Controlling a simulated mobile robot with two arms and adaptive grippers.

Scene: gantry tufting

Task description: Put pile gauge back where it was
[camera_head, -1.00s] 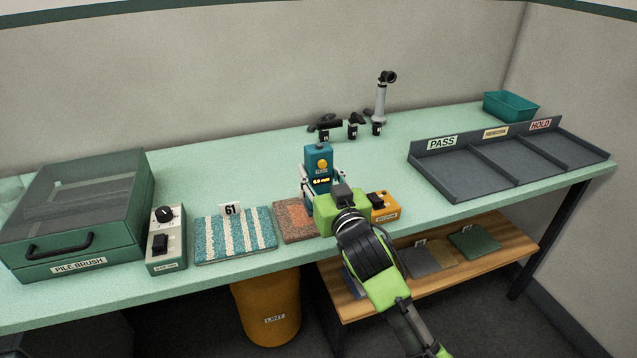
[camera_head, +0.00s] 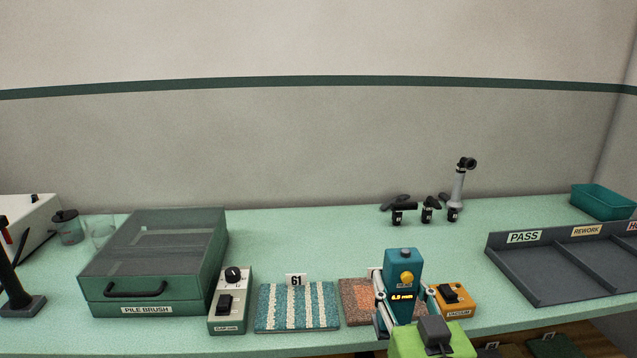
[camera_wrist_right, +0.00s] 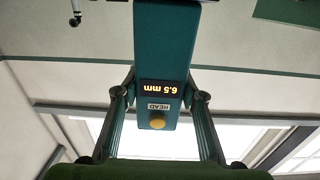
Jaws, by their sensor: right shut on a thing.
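The pile gauge (camera_head: 403,262) is a teal upright block with a yellow button and a lit display. My right gripper (camera_head: 402,302) is shut on it, one finger on each side. The gauge is in front of part of the orange-brown carpet sample; whether it touches the bench cannot be told. In the right wrist view the gauge (camera_wrist_right: 166,50) sits between the two fingers (camera_wrist_right: 160,100) and its display reads 6.5 mm. My left gripper is not in view.
The striped sample (camera_head: 297,306) tagged 61 and the orange-brown sample (camera_head: 356,297) lie at the bench front. The vacuum switch box (camera_head: 452,300) is close right of the gauge. The pile brush box (camera_head: 150,262), control box (camera_head: 229,300) and sorting tray (camera_head: 530,275) flank them.

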